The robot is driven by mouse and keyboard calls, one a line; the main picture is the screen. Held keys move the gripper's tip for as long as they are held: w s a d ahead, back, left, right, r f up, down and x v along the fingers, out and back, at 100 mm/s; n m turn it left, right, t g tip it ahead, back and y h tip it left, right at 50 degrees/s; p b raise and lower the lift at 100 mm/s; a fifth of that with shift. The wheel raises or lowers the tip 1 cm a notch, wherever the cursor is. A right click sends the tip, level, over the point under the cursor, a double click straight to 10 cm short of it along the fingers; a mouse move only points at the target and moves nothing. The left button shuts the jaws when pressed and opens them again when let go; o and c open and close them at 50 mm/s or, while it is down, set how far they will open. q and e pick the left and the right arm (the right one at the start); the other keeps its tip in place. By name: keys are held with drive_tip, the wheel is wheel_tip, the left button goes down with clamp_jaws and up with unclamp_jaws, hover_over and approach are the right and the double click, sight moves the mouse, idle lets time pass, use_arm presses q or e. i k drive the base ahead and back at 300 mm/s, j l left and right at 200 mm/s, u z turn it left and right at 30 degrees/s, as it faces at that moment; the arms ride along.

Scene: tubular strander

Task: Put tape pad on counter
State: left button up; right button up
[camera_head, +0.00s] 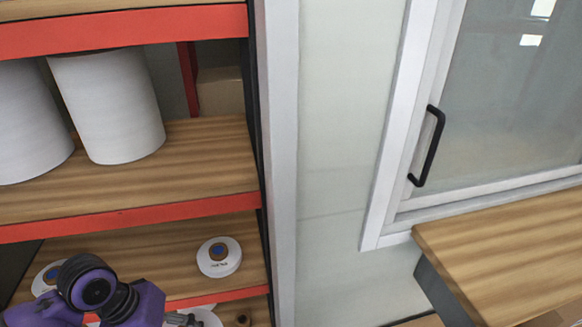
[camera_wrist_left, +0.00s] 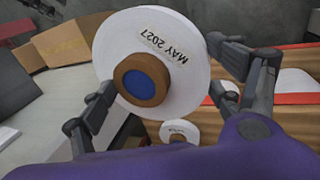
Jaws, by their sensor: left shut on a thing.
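A white round tape pad (camera_wrist_left: 188,38) with a brown ring, a blue centre and a "MAY 2027" label fills the space between the fingers of my left gripper (camera_wrist_left: 160,72), which is shut on it. In the head view my left gripper (camera_head: 184,319) is only partly seen at the bottom edge, by the lower shelf; a white disc edge beside it is cut off. The wooden counter (camera_head: 510,255) is at the right of the head view, away from the gripper. My right gripper is not in view.
Another white pad (camera_head: 219,257) lies on the lower shelf (camera_head: 150,255), and one more is partly behind my arm at left. Large white rolls (camera_head: 108,105) stand on the shelf above. A grey post (camera_head: 284,160) and a glass door with black handle (camera_head: 427,146) separate rack and counter.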

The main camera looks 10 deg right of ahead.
sight(526, 252)
drive_tip(key=k+l, duration=0.15)
drive_tip(key=l, duration=0.3)
drive_tip(key=k+l+z, duration=0.1)
drive_tip(key=l, duration=0.3)
drive_tip(key=k+l, duration=0.2)
drive_tip(key=l, duration=0.25)
drive_tip(key=k+l+z, duration=0.1)
drive_tip(key=l, duration=0.35)
drive_tip(key=k+l, duration=0.2)
drive_tip(key=l, duration=0.25)
drive_tip(key=k+l+z, duration=0.1)
drive_tip(key=l, duration=0.35)
drive_tip(key=k+l, duration=0.15)
drive_tip(key=l, duration=0.3)
drive_tip(key=k+l, duration=0.1)
drive_tip(key=l, duration=0.35)
drive_tip(key=z, duration=0.05)
